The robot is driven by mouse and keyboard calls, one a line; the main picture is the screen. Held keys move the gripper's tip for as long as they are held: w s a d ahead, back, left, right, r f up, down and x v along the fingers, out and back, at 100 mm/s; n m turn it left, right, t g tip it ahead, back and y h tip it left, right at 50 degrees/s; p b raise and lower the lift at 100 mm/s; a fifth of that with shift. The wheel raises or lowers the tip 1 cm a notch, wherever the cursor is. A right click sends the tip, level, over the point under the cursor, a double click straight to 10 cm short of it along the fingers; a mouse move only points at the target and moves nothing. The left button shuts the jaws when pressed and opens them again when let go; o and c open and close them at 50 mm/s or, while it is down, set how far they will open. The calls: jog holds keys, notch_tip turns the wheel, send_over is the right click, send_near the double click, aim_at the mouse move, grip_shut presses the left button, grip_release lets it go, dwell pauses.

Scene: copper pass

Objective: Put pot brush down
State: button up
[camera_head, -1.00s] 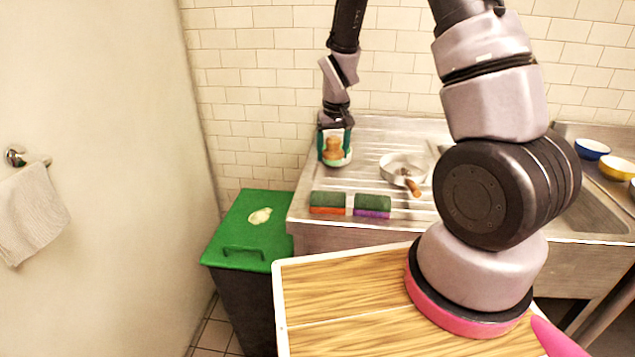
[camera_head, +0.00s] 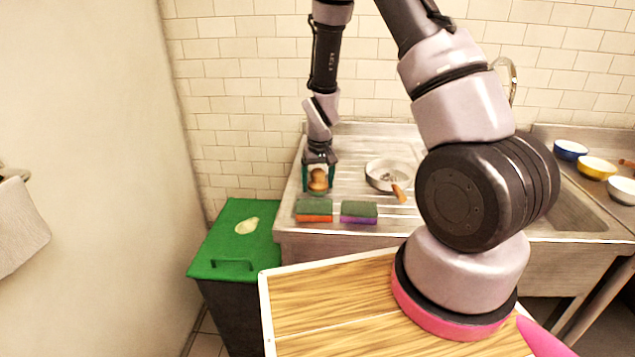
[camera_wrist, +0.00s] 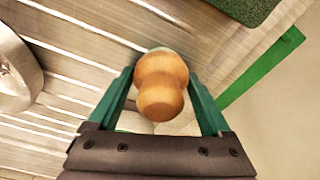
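The pot brush (camera_head: 318,180) has a rounded wooden knob handle. My gripper (camera_head: 319,183) points down over the left part of the metal drainboard (camera_head: 345,184), with its green fingers on either side of the knob. In the wrist view the knob (camera_wrist: 162,85) sits between the fingertips (camera_wrist: 161,74), which appear closed on its sides. The brush's lower end is mostly hidden behind the knob. I cannot tell whether it touches the drainboard.
Two sponges, one orange-based (camera_head: 314,211) and one purple-based (camera_head: 359,212), lie at the drainboard's front edge. A pan (camera_head: 388,174) stands right of the brush. A green-lidded bin (camera_head: 240,240) is at the left. Bowls (camera_head: 596,168) stand far right, beyond the sink.

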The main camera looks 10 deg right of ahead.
aim_at(319, 172)
jog(key=shift+o, duration=0.2)
jog(key=r, duration=0.4)
jog(key=s+r, duration=0.1)
jog(key=r, duration=0.3)
jog(key=s+r, duration=0.1)
jog(key=r, duration=0.3)
jog(key=shift+r, duration=0.15)
notch_tip(319, 172, up, 10)
jog(key=s+d+r+m+t+y, duration=0.1)
jog(key=s+d+m, duration=0.1)
jog(key=s, duration=0.1)
jog(key=s+d+r+m+t+y, duration=0.1)
jog(key=s+d+r+m+t, duration=0.1)
jog(key=s+r, duration=1.4)
jog(key=shift+s+d+r+m+t, duration=0.4)
jog(key=shift+s+d+t, duration=0.55)
jog(key=shift+t, duration=0.25)
jog(key=shift+w, duration=0.1)
